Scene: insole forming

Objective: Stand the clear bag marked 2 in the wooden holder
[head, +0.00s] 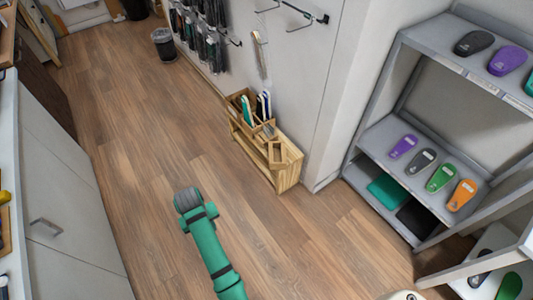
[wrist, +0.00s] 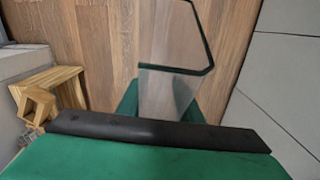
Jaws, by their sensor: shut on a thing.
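A clear bag (wrist: 172,85) with a dark edge is in the wrist view, between the green fingers of my gripper (wrist: 162,104). My gripper is shut on it. Its number does not show. Pale wooden holder pieces (head: 277,155) stand on a low wooden bench (head: 288,177) against the wall, right of my arm. Part of this woodwork shows at the left edge of the wrist view (wrist: 50,84), apart from the bag.
Upright colored items (head: 263,106) stand in the bench's far part. A grey shelf unit (head: 372,140) with several insoles is on the right. Hanging packs (head: 205,35) and a bin (head: 164,45) are farther back. White cabinets (head: 60,215) line the left. The wooden floor between is clear.

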